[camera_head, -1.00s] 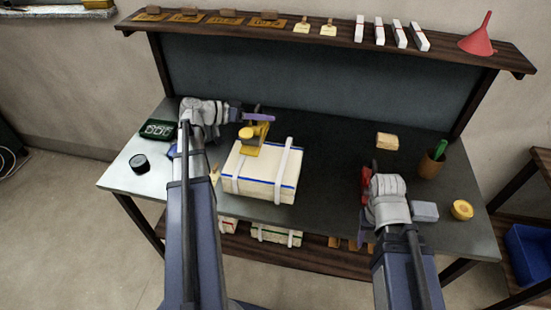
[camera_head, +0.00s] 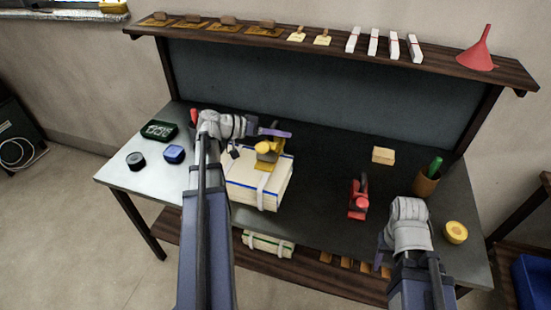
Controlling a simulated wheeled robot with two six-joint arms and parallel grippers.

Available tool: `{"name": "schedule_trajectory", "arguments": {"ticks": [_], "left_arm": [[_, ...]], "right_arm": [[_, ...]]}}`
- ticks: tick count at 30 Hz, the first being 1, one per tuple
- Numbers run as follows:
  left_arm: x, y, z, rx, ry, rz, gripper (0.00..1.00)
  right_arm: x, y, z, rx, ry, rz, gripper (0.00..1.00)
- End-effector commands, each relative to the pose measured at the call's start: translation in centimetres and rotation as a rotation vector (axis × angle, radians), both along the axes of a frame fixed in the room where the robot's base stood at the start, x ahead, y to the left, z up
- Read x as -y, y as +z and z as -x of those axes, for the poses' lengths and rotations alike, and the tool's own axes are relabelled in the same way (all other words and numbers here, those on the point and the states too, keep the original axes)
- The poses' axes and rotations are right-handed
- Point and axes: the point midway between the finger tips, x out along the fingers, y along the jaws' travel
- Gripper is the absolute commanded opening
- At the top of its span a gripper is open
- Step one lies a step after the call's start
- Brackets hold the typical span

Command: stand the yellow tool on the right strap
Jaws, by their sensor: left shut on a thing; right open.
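The yellow tool (camera_head: 267,154) is at the far part of a cream bundle (camera_head: 243,190) with a blue edge line. My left gripper (camera_head: 274,134) is shut on the tool, reaching in from the left. The right strap (camera_head: 264,187), a white band, runs over the bundle's top and down its front. The tool is over the strap's far end; I cannot tell whether it touches it. My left arm covers the bundle's left side. My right gripper (camera_head: 383,248) is open at the table's front right, apart from the bundle and partly hidden by its wrist.
A red tool (camera_head: 358,200) stands on the dark table right of the bundle.

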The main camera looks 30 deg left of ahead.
Motion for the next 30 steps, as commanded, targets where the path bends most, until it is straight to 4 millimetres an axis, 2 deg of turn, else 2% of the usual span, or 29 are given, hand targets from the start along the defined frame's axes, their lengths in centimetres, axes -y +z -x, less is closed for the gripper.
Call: {"name": "schedule_trajectory", "arguments": {"ticks": [1, 6, 17, 27, 30], "left_arm": [[0.0, -1.4, 0.0, 0.002, 0.000, 0.002, 0.00], [0.0, -3.6, 0.0, 0.002, 0.000, 0.002, 0.00], [0.0, -4.3, 0.0, 0.002, 0.000, 0.002, 0.00], [0.0, -7.7, 0.0, 0.002, 0.000, 0.002, 0.00], [0.0, -7.9, 0.0, 0.003, 0.000, 0.003, 0.00]], "right_arm": [[0.0, -1.4, 0.0, 0.000, 0.000, 0.000, 0.50], [0.0, -3.7, 0.0, 0.000, 0.000, 0.000, 0.50], [0.0, -4.4, 0.0, 0.000, 0.000, 0.000, 0.50], [0.0, -7.8, 0.0, 0.000, 0.000, 0.000, 0.50], [0.0, -7.9, 0.0, 0.000, 0.000, 0.000, 0.50]]}}
